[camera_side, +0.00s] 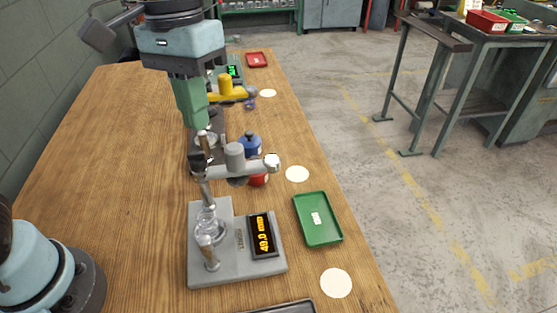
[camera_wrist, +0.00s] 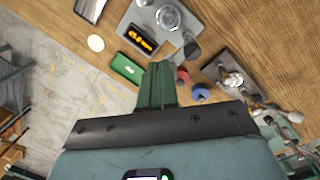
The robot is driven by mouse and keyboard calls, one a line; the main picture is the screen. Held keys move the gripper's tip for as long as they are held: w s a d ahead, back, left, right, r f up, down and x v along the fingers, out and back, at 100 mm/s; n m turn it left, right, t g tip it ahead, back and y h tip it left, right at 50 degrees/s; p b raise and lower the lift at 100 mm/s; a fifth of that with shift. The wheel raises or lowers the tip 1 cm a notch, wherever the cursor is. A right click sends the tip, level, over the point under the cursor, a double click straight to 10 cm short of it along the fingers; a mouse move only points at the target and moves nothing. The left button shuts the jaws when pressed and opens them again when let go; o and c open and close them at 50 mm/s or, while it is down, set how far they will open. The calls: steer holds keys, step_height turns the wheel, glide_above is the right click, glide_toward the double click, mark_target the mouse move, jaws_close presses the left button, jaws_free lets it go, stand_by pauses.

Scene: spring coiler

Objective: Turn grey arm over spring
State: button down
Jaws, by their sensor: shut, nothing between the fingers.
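A grey device with a flat base (camera_side: 225,275) stands on the near part of the bench. Its display (camera_side: 262,236) reads 49.0 mm and also shows in the wrist view (camera_wrist: 141,39). The grey arm (camera_side: 238,162) is at the top of an upright post and points right, with a pale round knob (camera_side: 272,160) at its end. A shiny round part (camera_side: 206,222), perhaps the spring seat, sits on the base left of the display; the spring itself is not clear. My gripper (camera_side: 196,124) is shut and empty, above and beyond the grey arm; its green fingers also show in the wrist view (camera_wrist: 160,66).
A green tray (camera_side: 318,218) lies right of the device. A blue pot (camera_side: 250,143) and a red one (camera_side: 258,180) stand beyond or behind the grey arm. A second device with a yellow arm (camera_side: 230,92) stands farther back. Bare bench is at left.

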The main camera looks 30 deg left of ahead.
mark_target(236, 160)
steer(key=w+a+f+m+h, duration=0.1)
steer(key=w+a+m+h, duration=0.25)
steer(key=w+m, duration=0.35)
steer(key=w+a+m+h, duration=0.3)
steer(key=w+a+m, duration=0.15)
steer(key=w, duration=0.45)
steer(key=x, duration=0.4)
steer(key=a+f+x, duration=0.1)
steer(key=x, duration=0.3)
steer(key=a+x, duration=0.1)
steer(key=x, duration=0.4)
steer(key=shift+a+f, duration=0.15)
steer(key=shift+f, duration=0.3)
steer(key=shift+n, duration=0.25)
steer(key=shift+s+d, duration=1.45)
steer(key=shift+d, duration=0.1)
